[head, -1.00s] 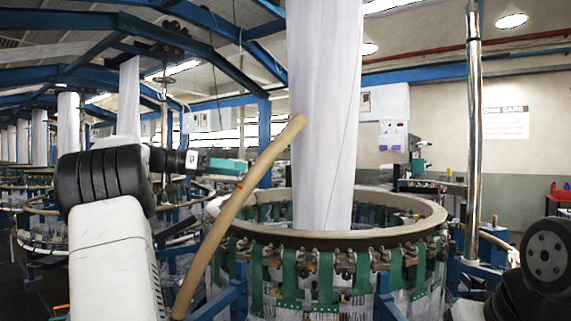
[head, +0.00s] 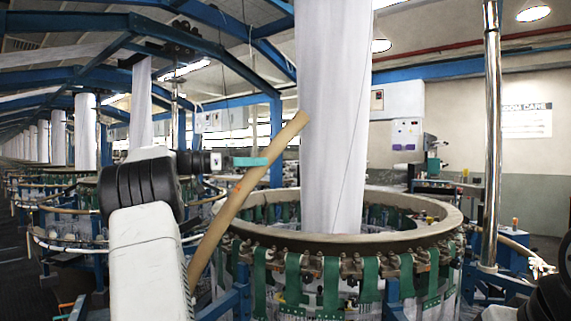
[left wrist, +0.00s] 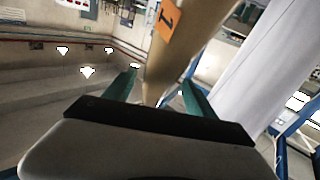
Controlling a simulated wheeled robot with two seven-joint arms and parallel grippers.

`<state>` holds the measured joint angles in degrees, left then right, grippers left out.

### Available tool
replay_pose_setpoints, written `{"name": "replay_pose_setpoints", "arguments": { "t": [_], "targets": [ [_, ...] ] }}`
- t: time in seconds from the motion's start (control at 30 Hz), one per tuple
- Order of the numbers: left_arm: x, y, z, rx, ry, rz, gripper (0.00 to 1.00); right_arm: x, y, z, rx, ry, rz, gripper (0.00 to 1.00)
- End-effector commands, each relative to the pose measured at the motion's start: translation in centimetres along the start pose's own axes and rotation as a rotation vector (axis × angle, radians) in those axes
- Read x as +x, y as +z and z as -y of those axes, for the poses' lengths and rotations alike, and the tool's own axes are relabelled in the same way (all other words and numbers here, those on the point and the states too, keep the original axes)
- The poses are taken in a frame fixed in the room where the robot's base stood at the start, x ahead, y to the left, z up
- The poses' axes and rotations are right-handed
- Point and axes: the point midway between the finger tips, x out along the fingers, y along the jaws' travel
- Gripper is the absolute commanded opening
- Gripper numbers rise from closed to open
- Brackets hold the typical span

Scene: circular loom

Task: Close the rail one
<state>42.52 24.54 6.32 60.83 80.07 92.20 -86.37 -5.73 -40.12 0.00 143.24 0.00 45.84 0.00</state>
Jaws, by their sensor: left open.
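Rail one (head: 232,205) is a tan curved bar that stands raised and tilted at the left front of the loom ring (head: 425,232). My left gripper (head: 262,161) is open, and its green fingers reach the upper half of the rail in the head view. In the left wrist view the rail (left wrist: 183,58) runs between and beyond the two spread fingers (left wrist: 160,92). An orange tag marked 1 (left wrist: 168,20) shows on it. I cannot tell whether the fingers touch it. My right gripper is not in view.
A white fabric tube (head: 333,110) rises from the middle of the loom ring, just right of the rail. A shiny metal post (head: 492,130) stands at the right. Green straps (head: 292,275) hang around the loom's front. More looms stand at the left.

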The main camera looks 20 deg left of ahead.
Motion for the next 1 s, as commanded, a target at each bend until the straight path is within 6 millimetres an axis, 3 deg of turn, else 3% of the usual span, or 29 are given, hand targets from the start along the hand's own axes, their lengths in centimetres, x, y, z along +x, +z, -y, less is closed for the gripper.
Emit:
{"name": "replay_pose_setpoints", "arguments": {
  "t": [0.2,0.53,0.87,1.0],
  "targets": [
    [2.5,0.0,0.0,0.0,0.0,0.001,0.65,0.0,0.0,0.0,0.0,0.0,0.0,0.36],
    [3.0,0.0,0.0,0.0,-0.001,0.001,0.65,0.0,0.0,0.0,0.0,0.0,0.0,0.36],
    [3.0,0.0,0.0,-0.001,-0.001,0.001,0.02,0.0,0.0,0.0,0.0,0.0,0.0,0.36],
    [3.0,0.0,0.0,-0.001,-0.002,0.001,0.0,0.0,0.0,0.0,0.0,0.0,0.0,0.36]
  ]
}}
